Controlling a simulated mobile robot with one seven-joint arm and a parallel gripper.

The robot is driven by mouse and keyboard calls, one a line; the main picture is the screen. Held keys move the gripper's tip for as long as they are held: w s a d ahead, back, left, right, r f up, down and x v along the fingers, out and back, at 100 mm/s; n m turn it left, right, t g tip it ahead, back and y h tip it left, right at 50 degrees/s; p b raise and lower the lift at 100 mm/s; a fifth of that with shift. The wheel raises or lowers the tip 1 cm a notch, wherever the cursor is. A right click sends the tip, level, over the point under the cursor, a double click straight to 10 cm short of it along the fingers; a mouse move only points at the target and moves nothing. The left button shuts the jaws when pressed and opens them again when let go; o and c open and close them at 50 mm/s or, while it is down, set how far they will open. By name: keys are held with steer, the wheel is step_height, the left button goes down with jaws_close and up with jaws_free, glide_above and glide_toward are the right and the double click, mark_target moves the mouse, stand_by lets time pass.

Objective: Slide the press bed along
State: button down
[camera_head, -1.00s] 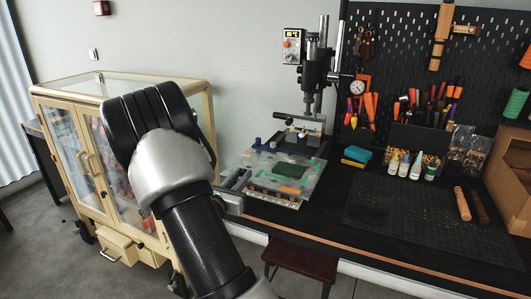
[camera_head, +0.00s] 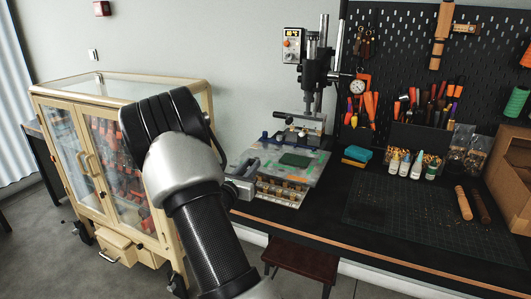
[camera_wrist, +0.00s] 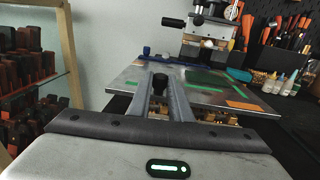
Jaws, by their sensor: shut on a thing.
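The press bed (camera_head: 312,172) is a flat grey plate with green and orange pieces on it, on the black bench under the stamping press (camera_head: 313,75). In the wrist view the bed (camera_wrist: 132,80) lies just beyond the fingers. My gripper (camera_head: 246,175) is at the bed's left front side, low over the bench edge. In the wrist view my gripper (camera_wrist: 160,88) has its two fingers on either side of a dark upright knob (camera_wrist: 160,84) at the bed's near edge and is shut on it. The knob's lower part is hidden by the fingers.
A cream glass-doored cabinet (camera_head: 95,92) stands left of the bench. A blue and yellow sponge (camera_head: 356,155), small bottles (camera_head: 405,163) and a tool pegboard (camera_head: 410,50) are right of and behind the bed. The cutting mat (camera_head: 400,215) is mostly clear.

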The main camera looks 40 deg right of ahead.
mark_target(265, 156)
steer(key=shift+s+r+b+x, duration=0.15)
steer(key=shift+b+x, duration=0.55)
steer(key=shift+x, duration=2.25)
steer(key=shift+s+r+b+x, duration=0.15)
steer(key=shift+b+x, duration=0.5)
steer(key=shift+x, duration=2.3)
steer(key=shift+d+f, duration=0.15)
steer(key=c, duration=1.5)
jaws_free()
steer(key=shift+c, duration=0.2)
steer(key=p+v, duration=0.1)
steer(key=v, duration=1.6)
steer(key=shift+s, duration=0.2)
